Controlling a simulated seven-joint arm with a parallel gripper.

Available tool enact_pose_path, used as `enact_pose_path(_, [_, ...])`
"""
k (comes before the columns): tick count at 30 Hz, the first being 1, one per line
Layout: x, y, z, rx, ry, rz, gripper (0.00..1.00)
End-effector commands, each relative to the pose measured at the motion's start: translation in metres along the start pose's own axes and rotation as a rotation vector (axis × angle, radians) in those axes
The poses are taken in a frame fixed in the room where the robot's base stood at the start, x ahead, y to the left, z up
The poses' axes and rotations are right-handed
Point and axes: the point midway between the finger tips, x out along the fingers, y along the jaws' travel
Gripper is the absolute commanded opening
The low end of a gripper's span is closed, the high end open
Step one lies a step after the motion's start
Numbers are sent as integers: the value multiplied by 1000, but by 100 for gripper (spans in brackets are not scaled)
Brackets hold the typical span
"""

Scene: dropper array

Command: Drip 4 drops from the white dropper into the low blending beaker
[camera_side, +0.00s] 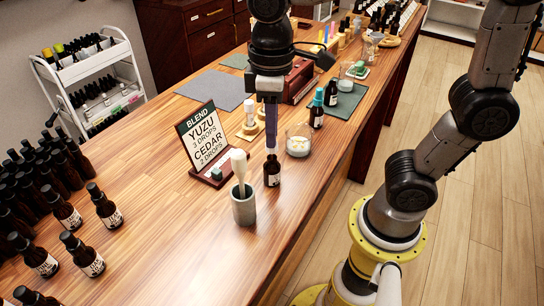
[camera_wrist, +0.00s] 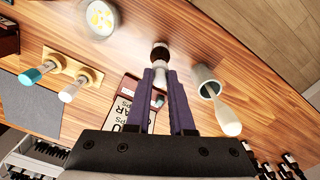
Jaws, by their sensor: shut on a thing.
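My gripper (camera_side: 271,146) points down over a dark brown bottle with a pale label (camera_side: 272,174). In the wrist view the fingers (camera_wrist: 160,72) reach to the bottle top (camera_wrist: 160,52); I cannot tell how deep the dropper sits. The low glass beaker (camera_side: 299,140), with yellow patches inside, stands just right of and behind the bottle, apart from it. It also shows at the top left of the wrist view (camera_wrist: 100,17).
A grey cup with a pale pestle (camera_side: 243,207) stands close in front of the bottle. The blend sign (camera_side: 203,140) is to its left. A wooden rack with tubes (camera_side: 250,130) and a teal-capped bottle (camera_side: 317,110) stand behind. Several dark bottles fill the table's left end.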

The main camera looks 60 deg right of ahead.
Motion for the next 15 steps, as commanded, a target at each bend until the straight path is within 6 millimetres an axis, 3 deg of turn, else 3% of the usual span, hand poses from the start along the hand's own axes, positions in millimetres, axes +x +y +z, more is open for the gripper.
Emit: enact_pose_path(15, [-57, 0, -1, 0, 3, 0, 5])
